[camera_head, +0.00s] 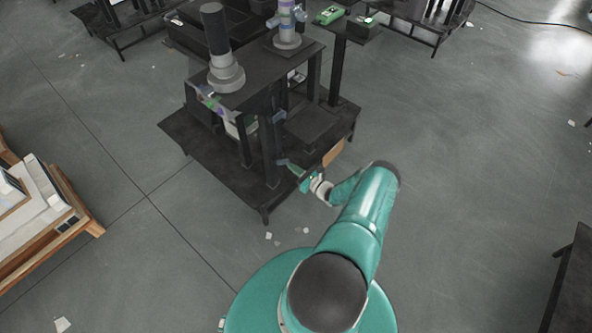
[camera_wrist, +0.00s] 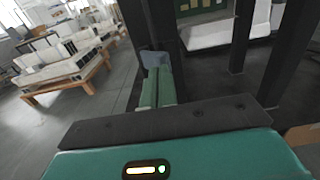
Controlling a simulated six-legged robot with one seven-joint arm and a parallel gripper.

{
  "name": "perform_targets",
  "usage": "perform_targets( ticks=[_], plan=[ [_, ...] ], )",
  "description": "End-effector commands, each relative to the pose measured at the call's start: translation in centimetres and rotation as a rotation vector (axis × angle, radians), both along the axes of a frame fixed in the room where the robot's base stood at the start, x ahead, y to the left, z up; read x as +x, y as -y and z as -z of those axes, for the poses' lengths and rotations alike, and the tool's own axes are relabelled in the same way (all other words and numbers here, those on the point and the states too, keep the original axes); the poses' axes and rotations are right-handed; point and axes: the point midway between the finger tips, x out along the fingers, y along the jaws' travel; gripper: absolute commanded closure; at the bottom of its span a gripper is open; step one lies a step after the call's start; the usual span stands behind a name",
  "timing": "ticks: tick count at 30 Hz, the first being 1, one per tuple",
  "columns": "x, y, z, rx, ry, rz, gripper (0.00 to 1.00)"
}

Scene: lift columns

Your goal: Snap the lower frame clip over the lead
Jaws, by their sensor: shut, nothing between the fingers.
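My gripper (camera_head: 284,163) is at the front right post of the dark frame (camera_head: 268,150) in the head view. In the wrist view its green fingers with grey-blue tips (camera_wrist: 156,62) are together and point at the dark post (camera_wrist: 165,25). The tips overlap the post in the picture; I cannot tell whether they touch it. A small grey-blue piece (camera_head: 279,117) shows higher on the frame, too small to name surely. I cannot make out the lower clip or the lead; the fingers may hide them.
The frame stands on a dark low platform (camera_head: 190,137) with a dark box (camera_head: 310,124) on it. A cardboard-coloured piece (camera_head: 333,152) is at its right edge. A wooden pallet with white slabs (camera_head: 40,215) is at left.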

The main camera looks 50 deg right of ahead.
Motion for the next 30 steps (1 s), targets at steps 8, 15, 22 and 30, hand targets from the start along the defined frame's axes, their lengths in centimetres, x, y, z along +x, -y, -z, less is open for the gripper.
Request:
perform_targets(
  ticks=[8, 15, 22, 30],
  plan=[
    [0.5, -0.1, 0.0, 0.001, 0.0, -0.001, 1.0],
    [0.4, -0.2, 0.0, 0.002, 0.001, -0.003, 1.0],
    [-1.2, 0.0, 0.0, 0.002, 0.0, 0.0, 1.0],
    [-3.2, 0.1, 0.0, 0.001, 0.0, 0.0, 1.0]
  ],
)
